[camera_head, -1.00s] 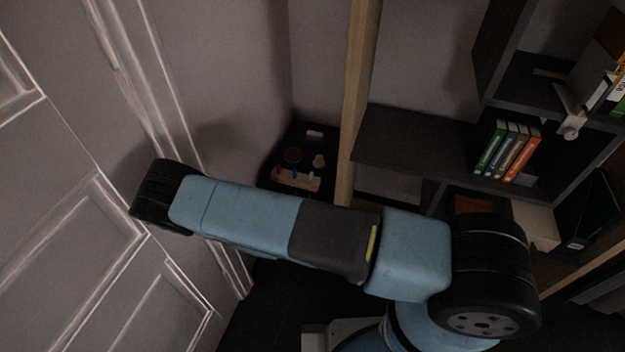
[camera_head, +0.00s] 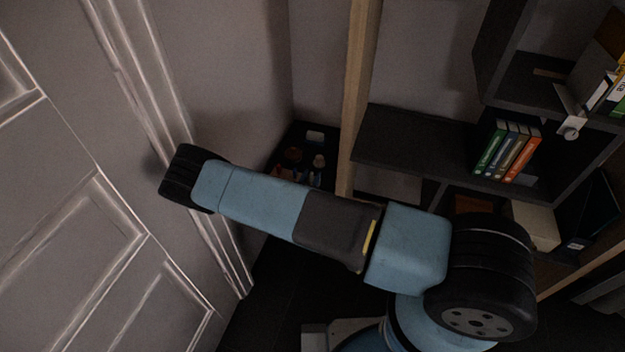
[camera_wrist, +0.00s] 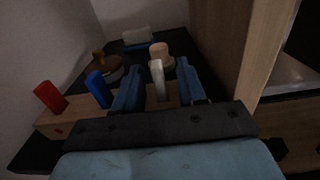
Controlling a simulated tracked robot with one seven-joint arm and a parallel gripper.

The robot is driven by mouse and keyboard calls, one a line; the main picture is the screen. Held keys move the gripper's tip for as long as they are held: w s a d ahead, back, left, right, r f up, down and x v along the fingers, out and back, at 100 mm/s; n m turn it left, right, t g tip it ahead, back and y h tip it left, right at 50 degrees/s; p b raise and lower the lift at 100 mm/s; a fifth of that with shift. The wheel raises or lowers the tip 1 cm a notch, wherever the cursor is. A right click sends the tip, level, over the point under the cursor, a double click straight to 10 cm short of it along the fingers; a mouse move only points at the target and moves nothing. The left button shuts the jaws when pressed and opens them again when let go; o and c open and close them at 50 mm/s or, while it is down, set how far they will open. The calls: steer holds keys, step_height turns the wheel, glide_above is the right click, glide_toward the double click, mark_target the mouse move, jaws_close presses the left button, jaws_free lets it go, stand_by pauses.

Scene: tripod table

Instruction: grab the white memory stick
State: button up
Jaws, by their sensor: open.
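The white memory stick (camera_wrist: 157,80) stands upright in the wooden holder (camera_wrist: 60,128) in the wrist view. My gripper (camera_wrist: 159,74) is open, with one blue finger on each side of the white stick. Gaps show between the stick and both fingers, so it is not clamped. A blue stick (camera_wrist: 98,89) stands just left of the left finger, and a red stick (camera_wrist: 48,97) stands farther left in the same holder. In the head view my arm hides the gripper and part of the holder.
The dark tabletop (camera_wrist: 178,42) stands in a corner between walls and a wooden post (camera_wrist: 240,50) close on the right. Behind the holder are a pale round-topped object (camera_wrist: 161,54), a brown round object (camera_wrist: 108,70) and a whitish item (camera_wrist: 136,35). A dark shelf (camera_head: 410,145) lies right of the post.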

steer(key=shift+w, duration=0.1)
steer(key=shift+c, duration=0.3)
jaws_close()
